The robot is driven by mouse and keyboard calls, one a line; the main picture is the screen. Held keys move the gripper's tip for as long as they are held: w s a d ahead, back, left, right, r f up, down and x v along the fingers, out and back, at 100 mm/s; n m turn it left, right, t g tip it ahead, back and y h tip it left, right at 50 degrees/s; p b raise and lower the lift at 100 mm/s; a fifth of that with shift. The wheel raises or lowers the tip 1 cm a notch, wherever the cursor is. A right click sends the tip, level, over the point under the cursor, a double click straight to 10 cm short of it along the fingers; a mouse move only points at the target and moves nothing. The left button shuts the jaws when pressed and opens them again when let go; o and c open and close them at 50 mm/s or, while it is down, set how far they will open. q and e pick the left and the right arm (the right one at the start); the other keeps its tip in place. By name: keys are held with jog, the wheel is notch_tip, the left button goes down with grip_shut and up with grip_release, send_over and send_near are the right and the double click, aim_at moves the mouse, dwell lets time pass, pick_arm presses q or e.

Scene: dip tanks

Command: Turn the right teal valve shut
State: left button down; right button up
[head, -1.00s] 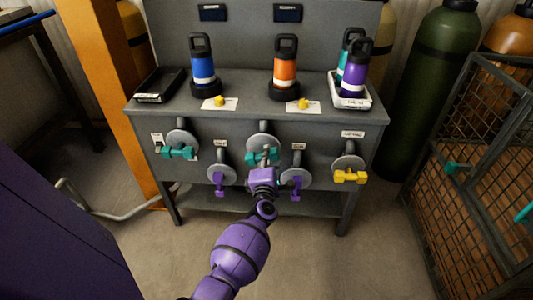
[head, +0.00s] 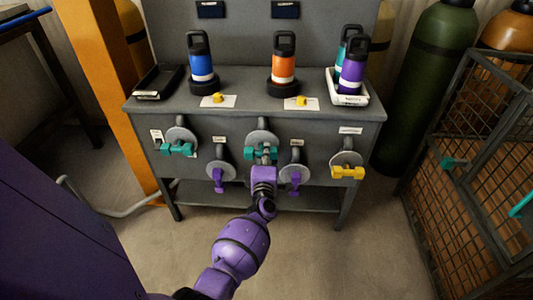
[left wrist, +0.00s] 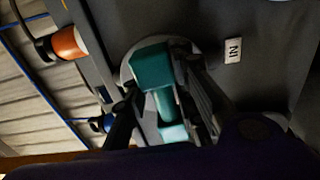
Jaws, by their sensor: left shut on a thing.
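The right teal valve (head: 273,153) is on the middle pipe of the grey bench front, its handle lying roughly sideways. My left gripper (head: 262,163) is at this valve and partly covers it. In the left wrist view the teal handle (left wrist: 153,68) sits between the two dark fingers of my left gripper (left wrist: 165,110), which are shut on it. The left teal valve (head: 176,149) is on the far left pipe, its handle also sideways, with nothing touching it. My right gripper is not in view.
Purple valves (head: 218,180) and (head: 295,182) hang close on either side of my left gripper. A yellow valve (head: 347,172) is at the right. Blue (head: 201,62) and orange (head: 284,65) bottles stand on the bench (head: 250,108). A wire cage (head: 470,170) stands at the right.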

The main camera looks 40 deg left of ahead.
pick_arm(q)
jog(key=shift+d+f, duration=0.25)
jog(key=shift+d, duration=0.05)
jog(key=c, duration=1.6)
grip_release()
jog(key=shift+c, duration=0.2)
jog(key=shift+r, duration=0.1)
jog(key=shift+a, duration=0.1)
jog(key=v, duration=1.2)
